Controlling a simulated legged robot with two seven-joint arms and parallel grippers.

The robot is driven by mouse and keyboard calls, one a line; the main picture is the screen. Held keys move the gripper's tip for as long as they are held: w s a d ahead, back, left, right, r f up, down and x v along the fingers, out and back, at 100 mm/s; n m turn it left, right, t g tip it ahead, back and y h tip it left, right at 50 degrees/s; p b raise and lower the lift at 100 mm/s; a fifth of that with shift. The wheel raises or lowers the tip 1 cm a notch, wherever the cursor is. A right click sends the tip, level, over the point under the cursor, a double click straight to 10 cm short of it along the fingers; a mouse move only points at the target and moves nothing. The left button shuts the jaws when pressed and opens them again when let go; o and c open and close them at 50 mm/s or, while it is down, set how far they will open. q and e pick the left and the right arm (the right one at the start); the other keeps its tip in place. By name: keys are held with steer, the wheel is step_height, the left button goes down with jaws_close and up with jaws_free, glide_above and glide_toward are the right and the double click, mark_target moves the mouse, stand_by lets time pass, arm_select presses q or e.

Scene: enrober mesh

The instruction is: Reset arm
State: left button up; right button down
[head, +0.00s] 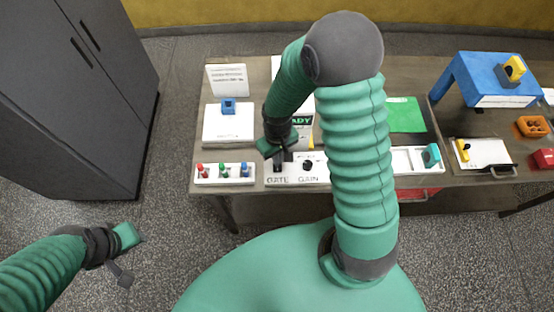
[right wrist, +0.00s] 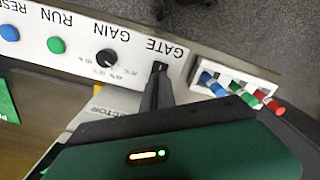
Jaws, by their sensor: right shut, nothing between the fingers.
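My right gripper (head: 281,160) is shut and empty over the left end of a white control panel (head: 318,172), at the GATE label. In the right wrist view its dark fingers (right wrist: 159,80) reach the small black GATE part, covering some of it; I cannot tell whether they touch it. The panel (right wrist: 131,37) also carries a black GAIN knob (right wrist: 106,57), a green RUN button (right wrist: 56,45) and a blue button (right wrist: 9,33) whose label, starting RES, is cut off. My left gripper (head: 124,258) hangs over the floor at lower left, away from the table; its finger opening is unclear.
A rack of red, green and blue pegs (head: 202,181) stands left of the panel. A white board with a blue block (head: 228,106) lies behind it. A blue stand (head: 486,81) is at far right. My right arm hides the middle of the table (head: 247,78).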

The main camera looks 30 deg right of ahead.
step_height(320, 180, up, 3)
steer(key=shift+f+p, duration=0.2)
steer(key=shift+p, duration=0.7)
steer(key=s+a+r+t+b, duration=0.2)
steer(key=s+a+b, duration=0.2)
steer(key=b, duration=0.4)
steer(key=shift+s+r+t, duration=0.15)
steer(key=shift+r+t, duration=0.15)
steer(key=shift+r, duration=0.1)
steer(key=shift+s+a, duration=0.1)
steer(key=shift+a, duration=0.05)
steer(key=shift+a, duration=0.15)
